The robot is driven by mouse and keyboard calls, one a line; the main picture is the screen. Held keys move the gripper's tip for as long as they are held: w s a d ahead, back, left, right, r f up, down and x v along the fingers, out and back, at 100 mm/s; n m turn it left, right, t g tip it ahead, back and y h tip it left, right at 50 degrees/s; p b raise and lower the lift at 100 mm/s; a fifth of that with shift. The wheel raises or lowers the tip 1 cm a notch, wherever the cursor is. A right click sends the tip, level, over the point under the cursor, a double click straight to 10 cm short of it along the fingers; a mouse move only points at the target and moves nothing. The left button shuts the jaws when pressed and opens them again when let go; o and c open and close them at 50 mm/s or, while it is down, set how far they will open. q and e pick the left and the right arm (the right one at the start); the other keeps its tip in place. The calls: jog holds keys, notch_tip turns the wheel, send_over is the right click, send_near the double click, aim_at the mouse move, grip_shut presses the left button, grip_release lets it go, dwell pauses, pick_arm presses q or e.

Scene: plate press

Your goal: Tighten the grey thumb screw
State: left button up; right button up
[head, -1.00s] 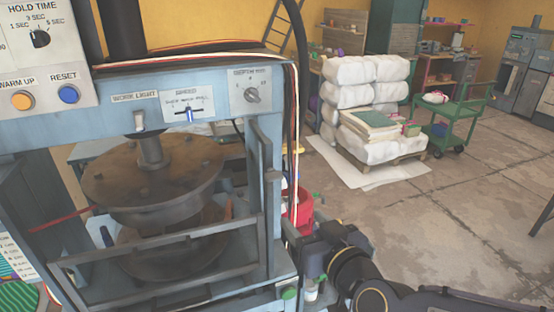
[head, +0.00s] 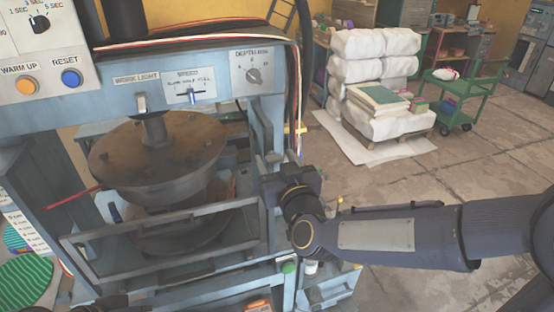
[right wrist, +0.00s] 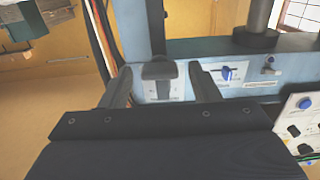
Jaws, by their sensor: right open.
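I cannot single out the grey thumb screw with certainty. A small grey knob (head: 253,75) sits on the depth plate at the press panel's right end. My right gripper (head: 268,163) is in front of the press's right post, below that knob. In the right wrist view its two dark fingers (right wrist: 160,85) are spread apart. A dark block (right wrist: 160,70) shows between them in the picture, with the pale panel behind; I cannot tell its distance or whether anything touches it. I cannot make out my left gripper.
The press has a round platen (head: 158,160) and a grey guard frame (head: 170,232) across its front. Cables (head: 297,100) hang beside the right post. Wrapped white bales (head: 375,60) stand on a pallet behind. Open floor lies to the right.

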jog(key=c, duration=1)
